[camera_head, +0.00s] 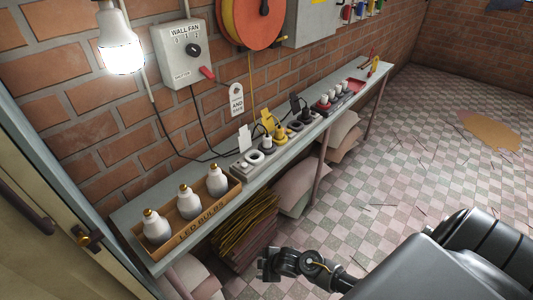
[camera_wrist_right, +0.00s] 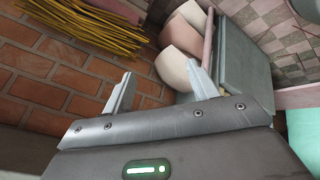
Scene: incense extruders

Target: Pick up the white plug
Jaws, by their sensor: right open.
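A white plug (camera_head: 244,139) stands upright at the left end of a row of sockets on the narrow wall shelf (camera_head: 127,219). It is small in the head view and does not show in the right wrist view. My right gripper (camera_head: 268,265) is low in front of the shelf, well apart from the plug. In the right wrist view its two fingers (camera_wrist_right: 160,84) are spread with nothing between them. My left gripper is not in view.
A yellow plug (camera_head: 267,122) and a black plug (camera_head: 296,104) stand farther along the sockets. A box of bulbs (camera_head: 204,226) fills the shelf's near end. Sacks (camera_head: 297,187) and a yellow-edged stack (camera_head: 243,224) lie below. The checkered floor (camera_head: 430,150) to the right is mostly open.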

